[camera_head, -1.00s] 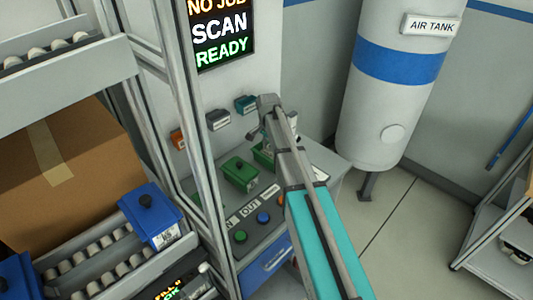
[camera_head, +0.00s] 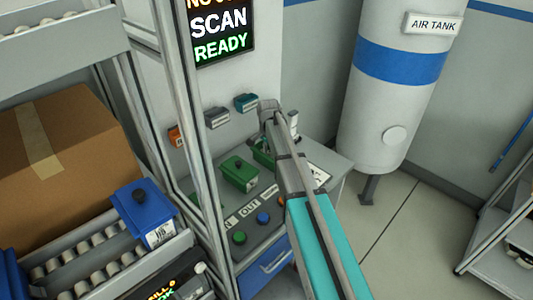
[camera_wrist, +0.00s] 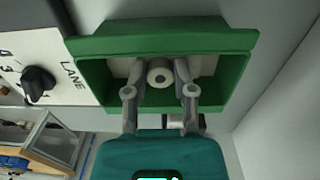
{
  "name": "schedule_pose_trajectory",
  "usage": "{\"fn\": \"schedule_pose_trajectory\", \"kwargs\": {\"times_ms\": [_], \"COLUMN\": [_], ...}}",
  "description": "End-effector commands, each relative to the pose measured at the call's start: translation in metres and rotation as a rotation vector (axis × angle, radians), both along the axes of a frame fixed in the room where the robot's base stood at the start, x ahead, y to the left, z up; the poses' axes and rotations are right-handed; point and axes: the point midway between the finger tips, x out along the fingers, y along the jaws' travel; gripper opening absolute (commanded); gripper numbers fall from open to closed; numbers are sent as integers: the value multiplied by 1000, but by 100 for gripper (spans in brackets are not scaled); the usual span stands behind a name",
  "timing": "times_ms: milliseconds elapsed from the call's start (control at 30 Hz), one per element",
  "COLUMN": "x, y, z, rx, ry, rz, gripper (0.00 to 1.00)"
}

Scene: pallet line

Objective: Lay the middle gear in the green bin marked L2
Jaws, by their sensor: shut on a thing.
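My gripper (camera_wrist: 160,82) is shut on a pale round part with a dark centre hole, the gear (camera_wrist: 160,73). In the wrist view the fingers and gear are over the opening of a green bin (camera_wrist: 160,45), framed by its walls. I cannot tell whether the gear touches the bin floor. In the head view this green bin (camera_head: 263,159) is largely hidden behind my arm and gripper, and the gear cannot be made out. No L2 mark is readable on it.
Push buttons (camera_head: 264,217) are in front. A frame post (camera_head: 178,120) rises at the left. A lane dial (camera_wrist: 38,83) is beside the bin. The air tank (camera_head: 385,110) stands behind right.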

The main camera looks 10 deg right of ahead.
Motion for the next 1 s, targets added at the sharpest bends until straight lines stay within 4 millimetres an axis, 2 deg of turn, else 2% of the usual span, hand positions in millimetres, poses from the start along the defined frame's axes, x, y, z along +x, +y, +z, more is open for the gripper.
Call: {"fn": "schedule_pose_trajectory", "kwargs": {"times_ms": [267,300,467,500,1000], "x": [0,0,0,0,0], "y": [0,0,0,0,-1], "z": [-3,-3,-2,-2,1], "rx": [0,0,0,0,0], "ry": [0,0,0,0,0], "rz": [0,0,0,0,-1], "gripper": [0,35,65,68,68]}}
